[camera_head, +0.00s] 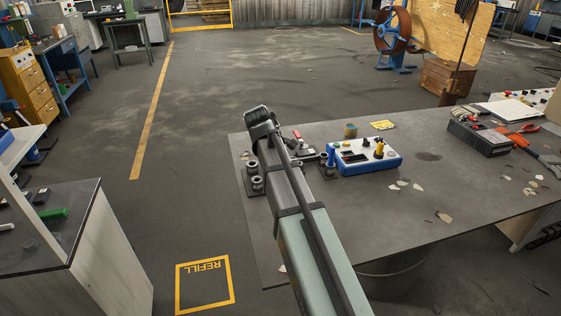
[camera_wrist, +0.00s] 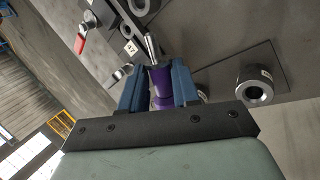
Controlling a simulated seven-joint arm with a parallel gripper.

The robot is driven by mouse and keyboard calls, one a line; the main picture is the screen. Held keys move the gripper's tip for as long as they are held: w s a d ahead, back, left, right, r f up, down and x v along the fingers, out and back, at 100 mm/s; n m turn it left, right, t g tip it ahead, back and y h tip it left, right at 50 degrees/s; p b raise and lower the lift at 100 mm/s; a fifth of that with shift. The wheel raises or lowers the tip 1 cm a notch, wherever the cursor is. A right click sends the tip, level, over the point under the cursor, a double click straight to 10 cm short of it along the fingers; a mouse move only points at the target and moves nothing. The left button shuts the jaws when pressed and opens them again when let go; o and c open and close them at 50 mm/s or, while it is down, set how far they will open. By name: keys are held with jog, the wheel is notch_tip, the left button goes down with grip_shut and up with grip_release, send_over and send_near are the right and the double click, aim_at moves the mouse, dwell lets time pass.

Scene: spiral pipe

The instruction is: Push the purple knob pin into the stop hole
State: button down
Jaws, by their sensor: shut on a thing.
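The purple knob pin (camera_wrist: 161,88) is between the two blue fingers of my gripper (camera_wrist: 158,84) in the wrist view. The gripper is shut on its purple knob, and its bare metal shaft points up in the picture towards a dark metal arm (camera_wrist: 168,18). I cannot tell whether the shaft tip touches anything. I cannot make out the stop hole for certain. A round metal socket with an opening (camera_wrist: 255,90) stands on the plate to the right of the gripper. In the head view my arm hides the fingers and the pin.
In the head view, several grey sockets (camera_head: 257,183) stand left of my arm on the table (camera_head: 400,230). A blue and white control box (camera_head: 365,157) stands to its right.

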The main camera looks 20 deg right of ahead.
jog(key=shift+w+f, duration=0.1)
jog(key=shift+f, duration=2.65)
jog(key=c, duration=0.8)
grip_release()
jog(key=shift+o, duration=0.3)
jog(key=shift+a, duration=0.1)
jog(key=shift+f, duration=0.1)
jog(key=v, duration=1.4)
